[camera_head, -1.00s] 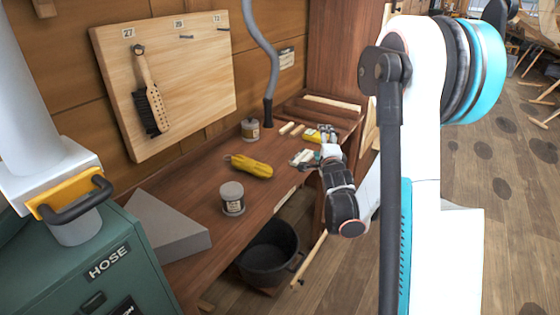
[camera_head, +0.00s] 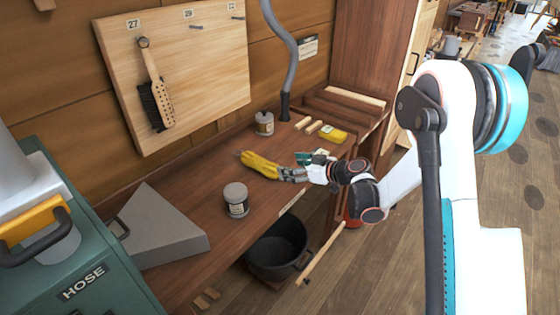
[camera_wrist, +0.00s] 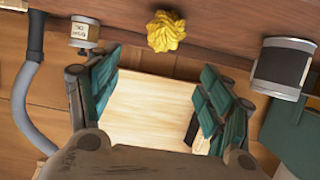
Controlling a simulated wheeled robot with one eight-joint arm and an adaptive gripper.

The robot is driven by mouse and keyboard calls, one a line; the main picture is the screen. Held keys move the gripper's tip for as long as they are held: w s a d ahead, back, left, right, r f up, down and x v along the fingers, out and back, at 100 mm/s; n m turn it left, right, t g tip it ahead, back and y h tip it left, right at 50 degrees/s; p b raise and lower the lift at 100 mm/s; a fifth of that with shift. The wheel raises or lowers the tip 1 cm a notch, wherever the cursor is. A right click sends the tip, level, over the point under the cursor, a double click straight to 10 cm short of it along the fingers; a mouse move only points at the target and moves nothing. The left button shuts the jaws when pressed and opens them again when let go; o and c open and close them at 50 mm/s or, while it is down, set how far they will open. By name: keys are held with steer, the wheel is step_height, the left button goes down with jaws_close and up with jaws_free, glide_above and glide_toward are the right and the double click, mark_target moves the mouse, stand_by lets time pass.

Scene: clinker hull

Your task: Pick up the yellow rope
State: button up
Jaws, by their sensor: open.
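The yellow rope (camera_head: 260,165) lies as a long bundle on the wooden workbench. In the wrist view the yellow rope (camera_wrist: 166,31) shows end-on as a knotted clump at top centre, ahead of the gap between the fingers. My gripper (camera_head: 292,172) is at the right end of the rope, low over the bench. The head view does not show clearly whether it touches the rope. In the wrist view my gripper (camera_wrist: 160,75) has its two green-padded fingers wide apart, with nothing held between them.
One can (camera_head: 236,200) stands at the bench's front, another (camera_head: 264,123) behind the rope by a grey hose (camera_head: 284,65). A grey wedge-shaped block (camera_head: 160,230) lies at left. A yellow box (camera_head: 333,135) and wooden pieces (camera_head: 308,126) lie at right. A black bucket (camera_head: 278,250) stands below.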

mark_target(264, 164)
steer(key=shift+a+f, duration=0.1)
steer(key=shift+f, duration=0.35)
steer(key=b+x, duration=0.2)
steer(key=x, duration=0.5)
steer(key=shift+w+a+f, duration=0.15)
steer(key=shift+a+f, duration=0.1)
steer(key=shift+f, duration=0.05)
steer(key=shift+r+b+x, duration=0.1)
steer(key=shift+b+x, duration=0.45)
steer(key=shift+x, duration=0.9)
steer(key=shift+r+b+x, duration=0.15)
steer(key=shift+b+x, duration=0.4)
steer(key=shift+x, duration=0.9)
steer(key=shift+a+r, duration=0.1)
steer(key=c, duration=1.3)
